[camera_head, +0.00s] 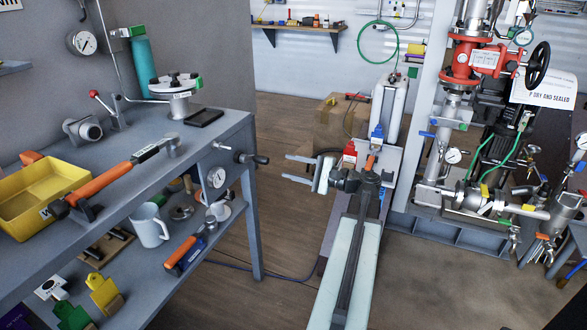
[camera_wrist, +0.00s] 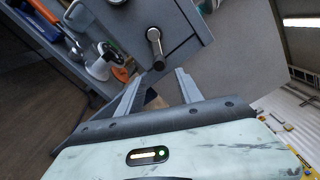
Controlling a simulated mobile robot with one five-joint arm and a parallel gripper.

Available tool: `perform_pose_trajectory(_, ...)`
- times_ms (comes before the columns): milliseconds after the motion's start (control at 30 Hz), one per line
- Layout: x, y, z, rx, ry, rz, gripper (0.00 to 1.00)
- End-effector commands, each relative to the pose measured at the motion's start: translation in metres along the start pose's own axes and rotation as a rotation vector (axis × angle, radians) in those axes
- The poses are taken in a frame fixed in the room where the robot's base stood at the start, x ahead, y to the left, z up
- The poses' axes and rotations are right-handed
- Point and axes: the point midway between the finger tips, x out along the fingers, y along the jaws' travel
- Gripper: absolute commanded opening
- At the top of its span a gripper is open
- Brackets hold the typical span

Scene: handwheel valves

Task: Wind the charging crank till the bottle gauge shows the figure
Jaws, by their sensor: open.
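The charging crank (camera_head: 240,154) is mounted on the right end face of the grey bench, with a dark handle sticking out to the right. In the wrist view the crank (camera_wrist: 155,46) shows as a short grey arm and grip just beyond my fingertips. My gripper (camera_head: 289,170) is open and empty, fingers pointing left toward the bench end, apart from the crank; it also shows in the wrist view (camera_wrist: 161,75). A teal bottle (camera_head: 143,66) stands at the back of the bench, and a round gauge (camera_head: 82,42) is on the wall beside it. Its reading is too small to tell.
Another round gauge (camera_head: 216,177) sits below the bench top near the crank. The bench (camera_head: 225,128) carries an orange-handled tool (camera_head: 100,184) and a yellow tray (camera_head: 30,212). Red-and-grey valve piping (camera_head: 462,62) stands at the right. Floor between bench and gripper is clear.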

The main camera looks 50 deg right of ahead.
Motion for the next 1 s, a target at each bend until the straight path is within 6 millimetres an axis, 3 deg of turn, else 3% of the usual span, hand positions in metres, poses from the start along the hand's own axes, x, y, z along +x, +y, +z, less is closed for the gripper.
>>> perform_pose_trajectory(667, 0.086, 0.002, 0.003, 0.000, -0.007, 0.004, 0.43)
perform_pose_trajectory(1000, 0.089, 0.002, 0.003, 0.000, -0.005, 0.003, 0.43)
